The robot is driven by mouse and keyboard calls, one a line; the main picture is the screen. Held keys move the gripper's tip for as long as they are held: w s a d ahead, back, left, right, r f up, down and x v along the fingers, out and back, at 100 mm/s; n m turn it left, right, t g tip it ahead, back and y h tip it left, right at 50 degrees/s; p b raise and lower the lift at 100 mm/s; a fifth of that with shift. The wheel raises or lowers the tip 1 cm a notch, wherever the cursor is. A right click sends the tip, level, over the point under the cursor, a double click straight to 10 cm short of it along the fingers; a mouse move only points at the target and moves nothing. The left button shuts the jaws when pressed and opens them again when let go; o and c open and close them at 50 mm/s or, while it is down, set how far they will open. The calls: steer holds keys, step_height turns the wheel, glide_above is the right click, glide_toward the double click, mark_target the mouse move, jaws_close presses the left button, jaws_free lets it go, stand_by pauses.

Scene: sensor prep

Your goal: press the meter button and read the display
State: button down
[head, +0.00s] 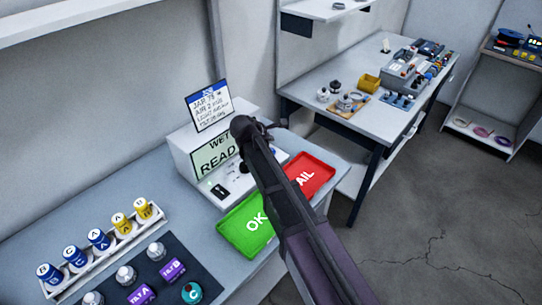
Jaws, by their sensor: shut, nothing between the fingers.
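The meter is a white box (185,152) on the left bench, with a pale green display (212,158). The display shows dark text starting "WET" and "READ"; my arm covers its right end. A card with a blue header (209,107) stands on top, with handwritten-looking lines, the first like "JAR 78". A small black piece (218,190) sits on the meter's lower front ledge. I cannot make out the button; it may be behind my arm. My gripper (243,167) is shut and empty, close in front of the display's right side, mostly hidden by my arm. Contact cannot be told.
A green OK tray (236,237) and a red tray (318,170), its label partly covered, lie in front of the meter. A white rack (66,288) of several labelled jars and a dark mat (202,277) with sensors lie left. A second bench (345,105) stands behind.

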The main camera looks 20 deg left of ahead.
mark_target(273, 148)
steer(key=shift+f+b, duration=1.5)
steer(key=shift+f, duration=0.3)
steer(key=shift+f, duration=0.15)
steer(key=shift+f+b, duration=0.3)
steer(key=shift+b, duration=0.15)
steer(key=shift+f+b, duration=0.4)
steer(key=shift+b, duration=0.05)
stand_by(1.1)
steer(key=shift+r, duration=0.1)
steer(key=shift+r+p, duration=0.8)
steer(key=shift+p, duration=0.1)
steer(key=shift+r, duration=0.1)
steer(key=shift+r+p, duration=2.4)
steer(key=shift+p, duration=0.15)
